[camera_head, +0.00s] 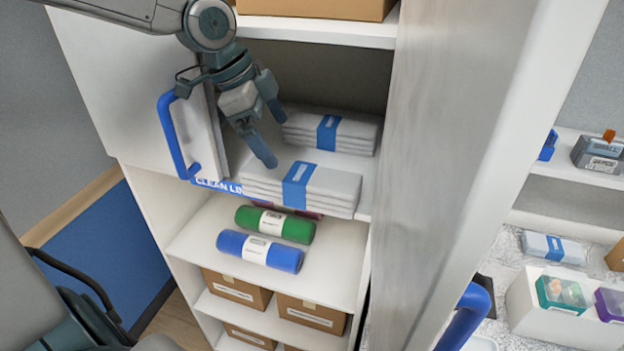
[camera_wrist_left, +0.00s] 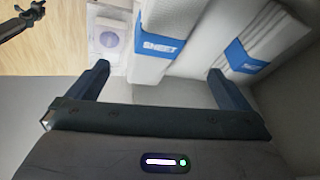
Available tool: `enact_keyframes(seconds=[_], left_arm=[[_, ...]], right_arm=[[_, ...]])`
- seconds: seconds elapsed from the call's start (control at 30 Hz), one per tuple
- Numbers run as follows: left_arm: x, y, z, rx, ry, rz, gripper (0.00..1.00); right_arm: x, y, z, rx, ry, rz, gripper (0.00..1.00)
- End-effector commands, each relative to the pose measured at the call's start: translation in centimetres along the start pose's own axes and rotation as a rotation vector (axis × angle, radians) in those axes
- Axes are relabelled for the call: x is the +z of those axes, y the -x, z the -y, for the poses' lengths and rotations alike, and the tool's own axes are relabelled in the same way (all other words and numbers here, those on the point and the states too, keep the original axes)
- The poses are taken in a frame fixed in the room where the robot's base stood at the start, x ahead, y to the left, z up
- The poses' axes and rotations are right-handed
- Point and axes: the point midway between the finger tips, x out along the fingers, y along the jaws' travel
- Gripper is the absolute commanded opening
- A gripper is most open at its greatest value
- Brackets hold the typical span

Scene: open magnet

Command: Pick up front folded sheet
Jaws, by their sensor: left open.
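The front folded sheet (camera_head: 330,187) is a white folded stack with a blue band, lying at the front edge of the cabinet's middle shelf. In the left wrist view it (camera_wrist_left: 152,66) shows between the fingertips, beyond them. A second folded sheet (camera_head: 355,132), also blue-banded, lies behind it; it shows at the right of the wrist view (camera_wrist_left: 270,40). My left gripper (camera_head: 275,138) is open and empty, pointing down at the shelf, above and just left of the front sheet. The gripper's fingers (camera_wrist_left: 158,72) are spread wide in the wrist view. My right gripper is not seen.
A blue handle (camera_head: 170,140) on the door panel stands left of my gripper. A green roll (camera_head: 275,224) and a blue roll (camera_head: 260,250) lie on the shelf below, with boxes (camera_head: 232,288) underneath. A grey door or panel (camera_head: 450,150) bounds the right side. A shelf (camera_head: 330,28) is above.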

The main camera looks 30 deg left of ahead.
Motion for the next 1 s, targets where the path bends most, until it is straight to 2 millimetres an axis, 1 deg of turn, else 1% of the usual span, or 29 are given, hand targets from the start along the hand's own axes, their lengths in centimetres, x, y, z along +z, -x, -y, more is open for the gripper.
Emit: enact_keyframes(seconds=[0.1,0.3,0.37,0.47,0.57,0.7,0.83,1.0], left_arm=[[0.0,-1.3,-0.1,0.004,0.001,0.005,1.0],[0.0,-4.0,-0.1,0.005,0.001,0.005,1.0],[0.0,-4.6,0.0,0.004,0.001,0.003,1.0],[0.0,-5.2,0.0,0.002,0.001,0.002,1.0],[-0.1,-5.4,0.0,0.002,0.0,0.002,1.0],[-0.2,-6.3,0.1,0.005,0.001,0.005,1.0],[-0.4,-7.7,0.2,0.005,0.001,0.005,1.0],[-0.5,-9.5,0.2,0.005,0.0,0.003,1.0]], right_arm=[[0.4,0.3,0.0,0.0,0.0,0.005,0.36],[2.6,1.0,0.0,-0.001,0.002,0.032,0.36],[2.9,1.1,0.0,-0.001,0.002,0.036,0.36],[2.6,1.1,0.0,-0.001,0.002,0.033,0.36],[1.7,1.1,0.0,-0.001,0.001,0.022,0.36],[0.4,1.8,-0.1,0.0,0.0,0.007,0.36],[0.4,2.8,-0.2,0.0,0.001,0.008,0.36],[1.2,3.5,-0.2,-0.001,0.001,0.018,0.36]])
